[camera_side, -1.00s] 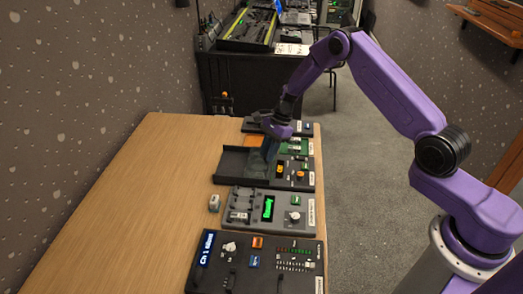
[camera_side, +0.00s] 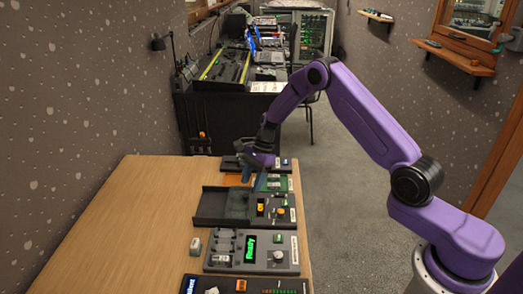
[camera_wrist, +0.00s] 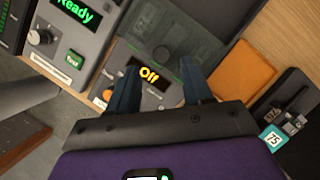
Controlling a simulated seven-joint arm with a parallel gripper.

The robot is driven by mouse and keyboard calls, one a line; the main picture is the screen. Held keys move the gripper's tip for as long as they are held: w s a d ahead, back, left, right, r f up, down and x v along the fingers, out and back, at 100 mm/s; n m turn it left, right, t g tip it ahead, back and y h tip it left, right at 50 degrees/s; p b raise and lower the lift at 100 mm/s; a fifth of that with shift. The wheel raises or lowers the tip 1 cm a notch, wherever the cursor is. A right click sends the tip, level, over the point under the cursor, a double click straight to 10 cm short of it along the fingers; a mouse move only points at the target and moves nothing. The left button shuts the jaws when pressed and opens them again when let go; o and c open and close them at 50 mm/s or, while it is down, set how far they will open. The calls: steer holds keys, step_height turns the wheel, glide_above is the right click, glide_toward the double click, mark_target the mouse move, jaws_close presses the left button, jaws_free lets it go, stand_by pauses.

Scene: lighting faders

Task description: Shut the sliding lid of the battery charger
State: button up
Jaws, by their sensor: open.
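The battery charger appears to be the dark unit with a long tray (camera_side: 208,207) in the side view. Its panel has an orange display, reading "Off" in the wrist view (camera_wrist: 149,74). A greenish see-through sheet, apparently the sliding lid (camera_side: 236,206), lies over the tray's part near the panel; the far left part looks uncovered. The sheet also shows in the wrist view (camera_wrist: 175,32), with a dark round knob near its panel edge. My gripper (camera_side: 255,183) is open and empty, above the unit's back edge. In the wrist view its fingers (camera_wrist: 160,86) straddle the display.
A grey unit reading "Ready" (camera_side: 282,240) stands in front of the charger, with another dark panel (camera_side: 260,286) nearer. An orange pad (camera_wrist: 243,72) and a green board (camera_side: 274,183) lie behind it. A small white block (camera_side: 195,246) sits left. The table's left side is clear.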

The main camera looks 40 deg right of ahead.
steer(key=v, duration=1.3)
steer(key=shift+d+r, duration=0.25)
steer(key=shift+r, duration=0.05)
steer(key=s+a+r+n+g+h, duration=0.1)
steer(key=s+a+r+n, duration=0.2)
steer(key=s+a+n, duration=0.6)
steer(key=s+a+r+n+h, duration=0.2)
steer(key=s+a+r+n, duration=0.3)
steer(key=s, duration=0.5)
steer(key=s+d+n, duration=0.3)
steer(key=s+n, duration=0.5)
steer(key=s, duration=0.3)
steer(key=s+d+f+n+t+h, duration=0.1)
steer(key=s+d+n, duration=0.2)
steer(key=s+n, duration=0.5)
steer(key=s, duration=0.3)
steer(key=shift+f+n, duration=0.3)
